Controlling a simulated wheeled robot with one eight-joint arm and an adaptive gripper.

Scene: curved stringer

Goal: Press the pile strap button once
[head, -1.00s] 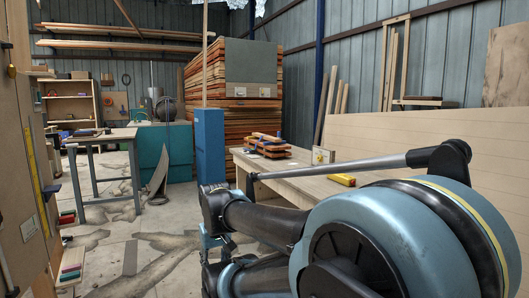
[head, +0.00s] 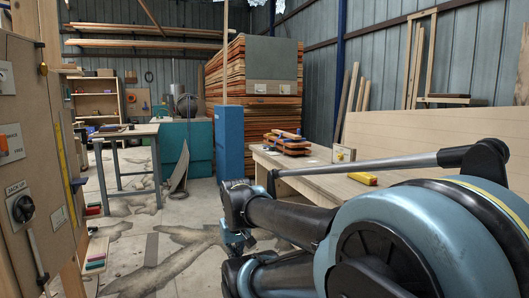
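No control that I can read as the pile strap button shows. A tall wood pile (head: 222,75) stands at the back, with a grey-green sheet (head: 272,58) and small pale labels on its front. A panel (head: 40,130) at the left edge carries a dark rotary knob (head: 23,208) under a "JACK UP" label and an orange switch (head: 3,146) with a partly cut-off label. A small pale box (head: 343,153) with a round spot stands on the workbench. My gripper (head: 237,243) is small and partly hidden at the end of my folded arm, apart from all of these; its fingers are unclear.
The workbench (head: 318,186) at right holds stacked wood pieces (head: 286,143) and a yellow object (head: 362,178). A blue post (head: 229,140) and a table (head: 125,131) stand farther back. The stained floor (head: 145,230) between panel and arm is mostly open.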

